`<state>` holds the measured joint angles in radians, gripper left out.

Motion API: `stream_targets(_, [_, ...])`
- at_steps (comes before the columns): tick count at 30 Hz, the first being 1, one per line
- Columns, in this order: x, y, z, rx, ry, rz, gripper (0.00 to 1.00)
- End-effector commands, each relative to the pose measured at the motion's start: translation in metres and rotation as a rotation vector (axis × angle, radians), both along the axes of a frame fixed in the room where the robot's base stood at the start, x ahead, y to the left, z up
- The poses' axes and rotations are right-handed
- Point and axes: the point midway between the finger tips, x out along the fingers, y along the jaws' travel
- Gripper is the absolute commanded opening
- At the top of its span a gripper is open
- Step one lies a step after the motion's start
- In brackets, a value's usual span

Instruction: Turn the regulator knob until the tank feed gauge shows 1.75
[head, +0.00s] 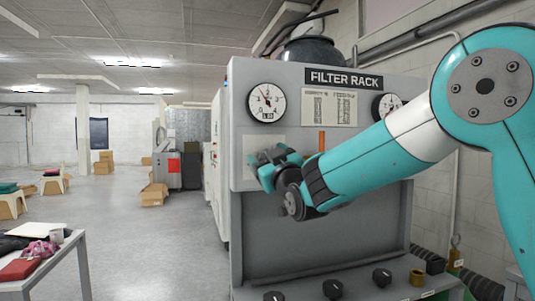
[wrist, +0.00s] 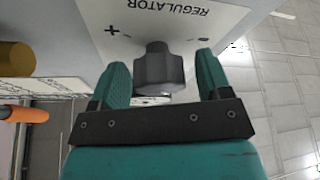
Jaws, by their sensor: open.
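The regulator knob (wrist: 158,68) is a dark grey faceted knob on a white plate marked REGULATOR (wrist: 165,20), with plus and minus signs, in the wrist view. My gripper (wrist: 158,80) is open, with one teal finger on each side of the knob and a visible gap to each. In the head view my gripper (head: 272,165) is at the cabinet's front left and hides the knob. A round white gauge (head: 267,103) sits above it, its needle pointing up and left; its fine scale is too small to read. A second gauge (head: 388,106) is partly hidden by my arm.
The grey FILTER RACK cabinet (head: 300,80) fills the middle. An orange handle (head: 321,141) shows beside my arm and also in the wrist view (wrist: 24,114), near a brass cylinder (wrist: 14,55). Several black knobs (head: 333,288) line the lower ledge. Open floor lies left.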

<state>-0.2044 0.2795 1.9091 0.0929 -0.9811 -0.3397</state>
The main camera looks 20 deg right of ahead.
Motion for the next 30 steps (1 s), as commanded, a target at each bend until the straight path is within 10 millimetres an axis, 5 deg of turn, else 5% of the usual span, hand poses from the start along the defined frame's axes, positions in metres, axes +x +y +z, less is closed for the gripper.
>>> stream_targets(6, [0.0001,0.0000,-0.0002,0.000,0.000,0.000,0.71])
stream_targets(13, [-0.0001,0.0001,-0.0001,0.000,0.000,0.000,0.22])
stream_targets(30, [-0.0003,0.0001,-0.0035,0.163,-0.004,0.001,0.22])
